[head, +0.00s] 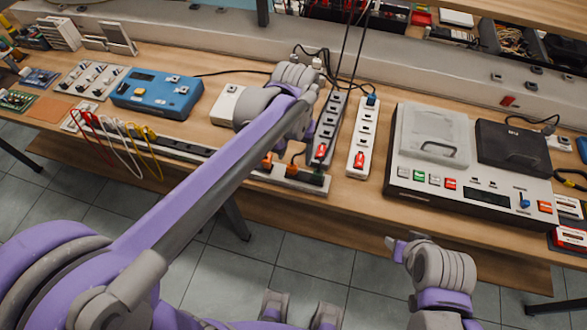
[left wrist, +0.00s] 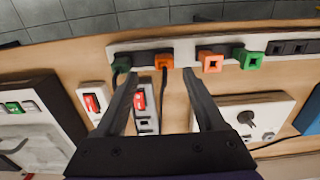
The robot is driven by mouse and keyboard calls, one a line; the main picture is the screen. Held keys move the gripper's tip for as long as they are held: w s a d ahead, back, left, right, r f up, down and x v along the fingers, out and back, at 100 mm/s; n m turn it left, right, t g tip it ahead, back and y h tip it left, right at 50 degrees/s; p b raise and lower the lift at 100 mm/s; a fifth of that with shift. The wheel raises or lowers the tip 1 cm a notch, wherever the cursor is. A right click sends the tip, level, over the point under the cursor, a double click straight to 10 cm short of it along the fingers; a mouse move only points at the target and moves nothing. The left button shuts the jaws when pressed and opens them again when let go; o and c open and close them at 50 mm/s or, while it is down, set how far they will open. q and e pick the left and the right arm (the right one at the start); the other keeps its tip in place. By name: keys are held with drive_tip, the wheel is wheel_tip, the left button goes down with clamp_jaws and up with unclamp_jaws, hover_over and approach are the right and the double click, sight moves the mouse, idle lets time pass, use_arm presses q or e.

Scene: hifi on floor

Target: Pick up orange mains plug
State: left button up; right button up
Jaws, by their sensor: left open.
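An orange plug (left wrist: 210,62) sits in the long white socket strip (left wrist: 140,47) at the table's front edge, in the left wrist view. Beside it are a darker plug with an orange-brown face (left wrist: 164,60) and a green plug (left wrist: 248,58). An orange plug also shows in the head view (head: 266,163), near my left forearm. My left gripper (left wrist: 160,74) is open and empty, its fingertips close to the strip, around the darker plug's position; the orange plug is just right of the right finger. My right gripper (head: 396,247) is below the table front; its jaw opening is unclear.
Two power strips with red switches (head: 328,130) (head: 361,140) lie right of my left gripper. A large console (head: 400,195) stands farther right. A blue meter box (head: 157,94) and hanging red, white and yellow leads (head: 150,140) are at left. Open floor lies before the table.

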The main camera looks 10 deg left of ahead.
sight(292, 166)
use_arm(q)
drive_tip(key=shift+w+a+f, duration=0.1)
drive_tip(key=shift+a+f, duration=0.05)
drive_tip(key=shift+f, duration=1.4)
drive_tip(key=shift+a+f, duration=0.15)
drive_tip(key=shift+f, duration=1.35)
clamp_jaws()
